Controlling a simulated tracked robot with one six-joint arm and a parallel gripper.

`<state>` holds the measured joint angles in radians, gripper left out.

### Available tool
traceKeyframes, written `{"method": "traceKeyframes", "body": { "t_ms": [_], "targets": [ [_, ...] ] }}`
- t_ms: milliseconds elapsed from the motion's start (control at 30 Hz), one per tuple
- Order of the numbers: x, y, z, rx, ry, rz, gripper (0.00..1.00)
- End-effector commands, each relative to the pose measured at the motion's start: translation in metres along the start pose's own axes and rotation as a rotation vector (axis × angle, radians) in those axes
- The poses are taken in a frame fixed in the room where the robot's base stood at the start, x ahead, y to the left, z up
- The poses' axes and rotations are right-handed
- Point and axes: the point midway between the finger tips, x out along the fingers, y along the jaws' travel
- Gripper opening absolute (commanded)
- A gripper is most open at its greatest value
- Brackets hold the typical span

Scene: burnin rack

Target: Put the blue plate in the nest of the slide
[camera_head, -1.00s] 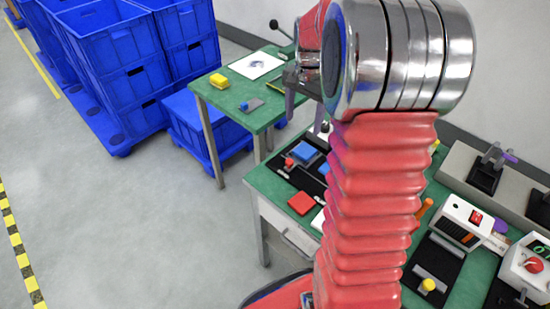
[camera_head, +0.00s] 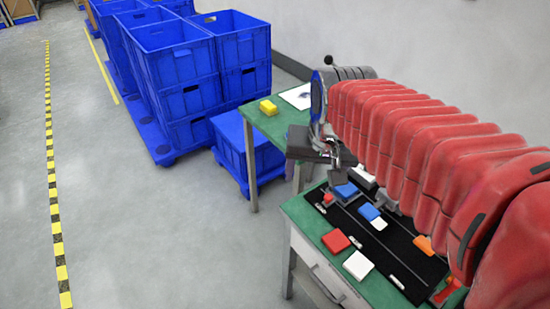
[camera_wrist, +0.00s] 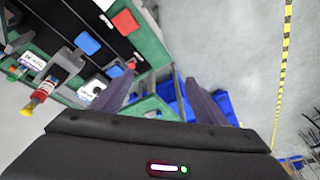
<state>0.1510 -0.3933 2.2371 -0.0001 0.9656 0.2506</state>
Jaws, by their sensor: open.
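A flat blue plate (camera_head: 369,212) lies on the black board on the near green table, with a small white piece touching or overlapping it in the head view. It also shows in the wrist view (camera_wrist: 88,43). A second blue piece (camera_head: 345,190) sits at the board's far end beside a small red knob (camera_head: 328,198), partly behind my arm. This looks like the slide; I cannot make out its nest. My gripper (camera_wrist: 158,88) is open and empty, its two fingers apart. In the head view it hangs near the table's far left end, away from the flat plate.
A red plate (camera_head: 336,241) and a white plate (camera_head: 358,265) lie at the table's front edge. Blue crates (camera_head: 185,90) stand behind. The grey floor at left is clear.

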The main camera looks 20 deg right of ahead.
Motion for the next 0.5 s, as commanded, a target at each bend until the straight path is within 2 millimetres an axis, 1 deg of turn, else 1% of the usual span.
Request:
{"method": "traceKeyframes", "body": {
  "t_ms": [33, 300, 400, 500],
  "targets": [
    [-0.005, -0.004, 0.01, -0.038, 0.016, -0.01, 0.66],
    [-0.017, -0.015, 0.06, -0.239, 0.093, -0.052, 0.66],
    [-0.019, -0.017, 0.076, -0.307, 0.12, -0.066, 0.66],
    [-0.019, -0.019, 0.088, -0.358, 0.14, -0.076, 0.66]
  ]
}}
